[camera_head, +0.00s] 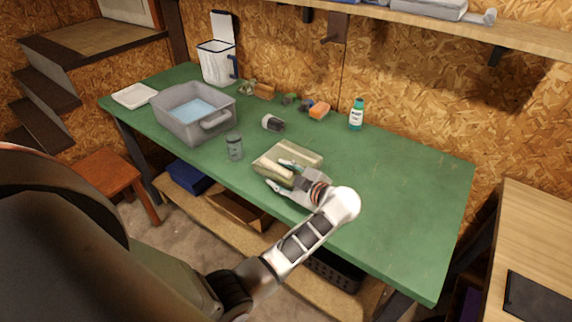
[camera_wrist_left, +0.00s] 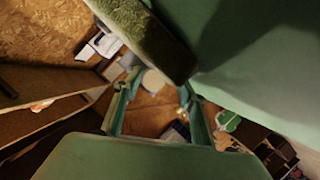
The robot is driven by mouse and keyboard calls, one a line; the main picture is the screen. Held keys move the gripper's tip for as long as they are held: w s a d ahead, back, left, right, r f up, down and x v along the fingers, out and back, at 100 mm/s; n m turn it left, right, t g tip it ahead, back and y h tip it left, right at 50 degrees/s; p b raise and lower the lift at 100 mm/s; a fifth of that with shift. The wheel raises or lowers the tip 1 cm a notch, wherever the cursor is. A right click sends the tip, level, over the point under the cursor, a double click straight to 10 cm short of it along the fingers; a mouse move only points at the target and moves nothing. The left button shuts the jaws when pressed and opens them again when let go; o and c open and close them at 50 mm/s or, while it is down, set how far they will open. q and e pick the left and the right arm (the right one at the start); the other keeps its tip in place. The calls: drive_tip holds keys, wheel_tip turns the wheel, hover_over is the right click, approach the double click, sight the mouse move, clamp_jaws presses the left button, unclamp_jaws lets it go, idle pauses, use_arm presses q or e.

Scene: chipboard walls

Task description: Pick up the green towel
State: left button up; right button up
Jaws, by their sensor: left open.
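The green towel (camera_head: 298,153) lies folded as a pale green block near the front edge of the green table (camera_head: 400,200). In the left wrist view its dark green fuzzy side (camera_wrist_left: 150,38) shows at the top, ahead of the fingers. My left gripper (camera_head: 277,174) is open at the table's front edge, its fingers pointing left. One finger overlaps the towel's front side in the head view; whether it touches cannot be told. In the left wrist view the space between the left gripper's fingertips (camera_wrist_left: 155,82) holds no towel. My right gripper is in neither view.
A grey tub (camera_head: 190,125) stands at the left of the table. A glass jar (camera_head: 234,148) and a dark-and-white cylindrical item (camera_head: 272,123) are near the towel. The table's right part is clear.

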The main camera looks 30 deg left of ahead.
use_arm(q)
drive_tip(key=c, duration=0.9)
drive_tip(key=shift+c, duration=1)
drive_tip(key=shift+r, duration=0.2)
